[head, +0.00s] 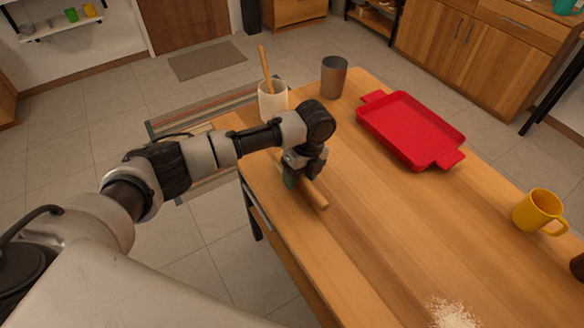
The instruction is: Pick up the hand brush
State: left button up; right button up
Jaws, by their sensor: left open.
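The hand brush lies on the wooden table near its left edge, and its light wooden handle (314,196) points toward the lower right. My left gripper (303,177) is open and low over the brush, with its fingers beside or around the near part of it. The gripper hides much of the brush, and I cannot tell whether the fingers touch it. A dark green part shows at the gripper's left side. My right gripper is out of view.
A white crock (272,101) with a wooden utensil and a grey-brown cup (334,76) stand behind the gripper. A red tray (409,129) lies to the right, with a yellow mug (539,211) farther right. White powder (453,313) lies at the front. The table's middle is clear.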

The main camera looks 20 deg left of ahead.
pick_arm(q)
jog(key=shift+f, duration=0.35)
grip_shut()
jog(key=shift+r, duration=0.15)
notch_tip(320, 180, up, 10)
jog(key=shift+f, duration=0.1)
dwell(0.4)
